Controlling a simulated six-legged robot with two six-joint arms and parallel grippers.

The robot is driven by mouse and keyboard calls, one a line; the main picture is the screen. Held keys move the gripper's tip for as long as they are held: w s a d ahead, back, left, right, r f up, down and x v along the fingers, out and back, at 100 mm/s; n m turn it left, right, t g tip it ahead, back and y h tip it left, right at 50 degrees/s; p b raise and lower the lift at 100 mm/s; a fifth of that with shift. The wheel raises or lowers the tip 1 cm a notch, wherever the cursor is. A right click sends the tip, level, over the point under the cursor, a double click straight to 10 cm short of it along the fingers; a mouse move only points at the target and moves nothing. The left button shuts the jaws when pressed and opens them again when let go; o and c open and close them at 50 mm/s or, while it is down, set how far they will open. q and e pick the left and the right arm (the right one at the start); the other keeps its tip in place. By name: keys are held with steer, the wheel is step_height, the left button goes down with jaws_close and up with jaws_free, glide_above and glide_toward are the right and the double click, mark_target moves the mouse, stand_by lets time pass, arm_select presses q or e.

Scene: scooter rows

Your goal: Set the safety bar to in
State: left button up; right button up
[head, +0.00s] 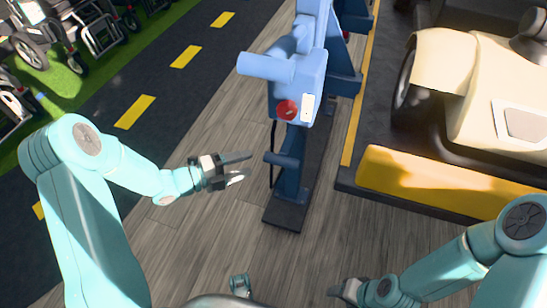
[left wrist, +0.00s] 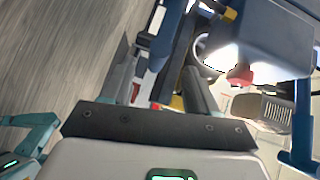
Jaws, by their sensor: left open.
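A blue machine post (head: 298,85) stands upright on a dark base strip (head: 285,215). It has a thick blue cylinder (head: 266,67) jutting left near its top, a red knob (head: 287,109) and a white label (head: 308,108). A short blue bar (head: 281,159) sticks out left low on the post. I cannot tell for certain which part is the safety bar. My left gripper (head: 239,167) is open and empty, left of the low bar and apart from it. The left wrist view shows the red knob (left wrist: 240,75) too. My right gripper (head: 338,291) is low in the head view, its jaws unclear.
A cream vehicle (head: 490,60) with a yellow front bumper (head: 430,178) stands at the right. A dark road with yellow dashes (head: 134,111) runs at the left, with scooters or wheelchairs (head: 97,33) on grass beyond. The wooden floor (head: 215,235) around the post's base is clear.

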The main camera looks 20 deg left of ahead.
mark_target(273, 156)
arm_select(q)
steer(key=b+x, duration=0.1)
steer(key=x, duration=0.8)
steer(key=shift+w+d+b, duration=0.15)
steer(key=shift+d+b, duration=0.05)
steer(key=shift+b, duration=0.1)
arm_select(e)
steer(key=shift+w+d+f, duration=0.1)
steer(key=shift+d+f, duration=0.1)
steer(key=shift+f, duration=0.7)
